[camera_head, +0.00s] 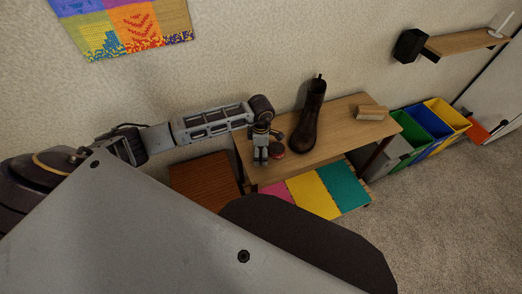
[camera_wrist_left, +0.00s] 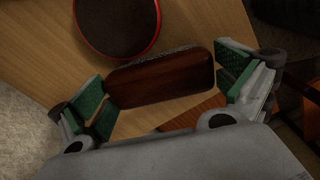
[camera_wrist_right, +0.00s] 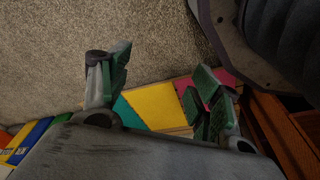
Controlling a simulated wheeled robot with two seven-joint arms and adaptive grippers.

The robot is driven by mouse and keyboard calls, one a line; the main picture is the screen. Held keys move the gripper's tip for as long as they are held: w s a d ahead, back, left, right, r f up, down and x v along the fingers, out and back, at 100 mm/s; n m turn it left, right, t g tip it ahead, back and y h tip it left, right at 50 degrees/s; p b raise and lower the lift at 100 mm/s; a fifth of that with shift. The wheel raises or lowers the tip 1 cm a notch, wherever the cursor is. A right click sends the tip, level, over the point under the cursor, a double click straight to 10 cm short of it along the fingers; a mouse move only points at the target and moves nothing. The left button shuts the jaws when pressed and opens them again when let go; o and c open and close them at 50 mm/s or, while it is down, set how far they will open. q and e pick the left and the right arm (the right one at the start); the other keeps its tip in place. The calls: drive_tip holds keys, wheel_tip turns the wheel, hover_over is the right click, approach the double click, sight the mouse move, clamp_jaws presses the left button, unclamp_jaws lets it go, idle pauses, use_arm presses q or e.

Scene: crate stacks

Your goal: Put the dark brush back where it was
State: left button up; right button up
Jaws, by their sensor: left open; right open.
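The dark brush (camera_wrist_left: 165,78), a dark red-brown wooden block with a grey bristle edge, lies on the wooden bench top (camera_wrist_left: 215,18) in the left wrist view. My left gripper (camera_head: 261,152) is over the bench's left end; its open fingers (camera_wrist_left: 166,88) stand either side of the brush's ends. The right finger is close to the brush; contact is unclear. In the head view the gripper hides the brush. My right gripper (camera_wrist_right: 160,78) is open and empty, with coloured panels and carpet beyond it.
A round dark tin with a red rim (camera_wrist_left: 117,22) lies beside the brush. A dark boot (camera_head: 308,122) and a light wooden block (camera_head: 371,113) stand along the bench (camera_head: 345,134). Coloured panels (camera_head: 312,195) lie below. Green (camera_head: 428,120), blue and yellow crates stand right.

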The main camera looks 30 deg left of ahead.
sight(261, 148)
use_arm(q)
wheel_tip(261, 148, up, 11)
drive_tip(key=shift+f+p, duration=0.15)
drive_tip(key=shift+p, duration=0.55)
drive_tip(key=shift+r, duration=0.75)
use_arm(e)
drive_tip(key=shift+s+d+f, duration=0.3)
drive_tip(key=shift+f, duration=0.45)
drive_tip(key=shift+s+d+f, duration=0.25)
drive_tip(key=shift+d+f, duration=0.1)
drive_tip(key=shift+f, duration=0.4)
drive_tip(key=shift+s+d+f, duration=0.3)
drive_tip(key=shift+f, duration=0.45)
